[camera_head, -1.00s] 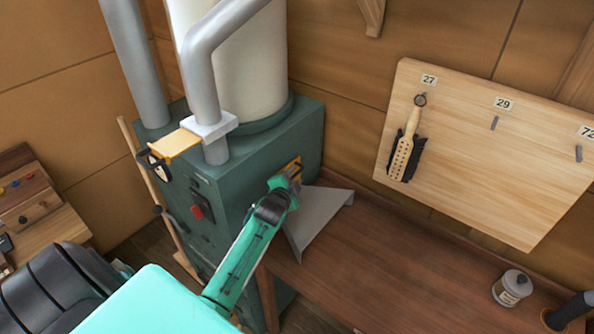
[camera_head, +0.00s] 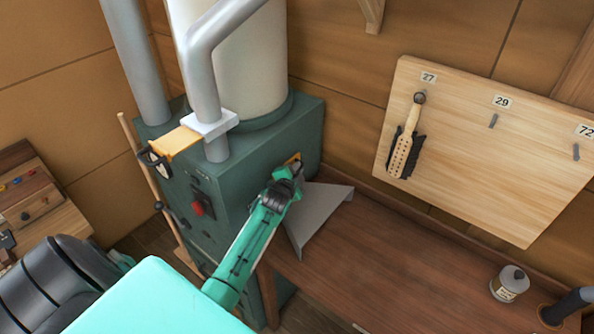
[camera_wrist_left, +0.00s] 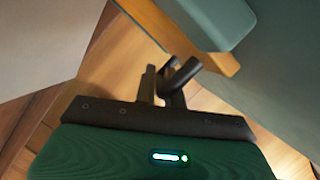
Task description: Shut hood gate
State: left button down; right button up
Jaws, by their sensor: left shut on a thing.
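The hood gate is a yellow plate (camera_head: 295,158) at the right side of the green machine (camera_head: 240,185), just above the grey hood (camera_head: 318,215). My left gripper (camera_head: 291,172) is at this plate and covers most of it. In the left wrist view, the gripper's dark fingers (camera_wrist_left: 162,84) are shut on a black handle (camera_wrist_left: 188,72) at the end of the orange-yellow plate (camera_wrist_left: 160,22). The plate runs beside a green body. How far it is pushed in cannot be told. My right gripper is not in view.
Another yellow gate plate (camera_head: 178,141) with a black handle sticks out from the grey pipe. The brown bench (camera_head: 400,265) is mostly clear, with a small can (camera_head: 509,284) at right. A brush (camera_head: 404,150) hangs on the numbered wooden board (camera_head: 480,165).

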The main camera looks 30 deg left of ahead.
pick_arm(q)
notch_tip(320, 180, down, 4)
jog(key=b, duration=0.3)
jog(key=shift+f, duration=0.2)
jog(key=c, duration=1.5)
grip_release()
jog(key=shift+r, duration=0.1)
jog(key=shift+s, duration=0.1)
